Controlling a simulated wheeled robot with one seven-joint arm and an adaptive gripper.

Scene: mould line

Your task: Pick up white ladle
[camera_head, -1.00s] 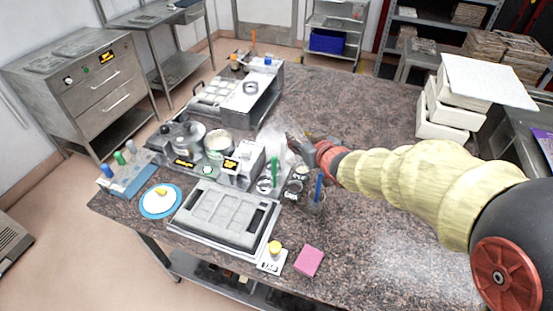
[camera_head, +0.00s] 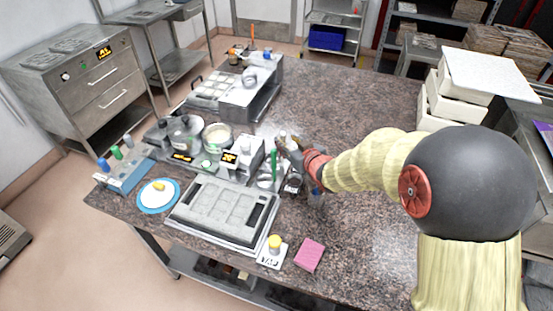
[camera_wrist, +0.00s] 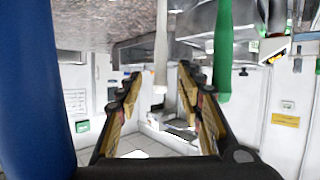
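In the wrist view a slim white handle (camera_wrist: 161,45), probably the white ladle's, hangs down from the top of the picture, between and beyond the fingertips. My gripper (camera_wrist: 160,76) is open, with a finger on each side of that handle and a gap to both. In the head view my gripper (camera_head: 287,143) is over the table beside the green handle (camera_head: 274,163). The white ladle cannot be made out clearly there. The green handle also shows right of the fingers in the wrist view (camera_wrist: 223,50). A blue handle (camera_wrist: 30,90) is close at the left.
The blue handle (camera_head: 315,184) stands just below my forearm in the head view. Pots, a grey mould tray (camera_head: 222,213), a yellow-capped jar (camera_head: 275,242) and a pink block (camera_head: 309,254) crowd the table's left and front. White boxes (camera_head: 440,103) stand at right. The table's middle is clear.

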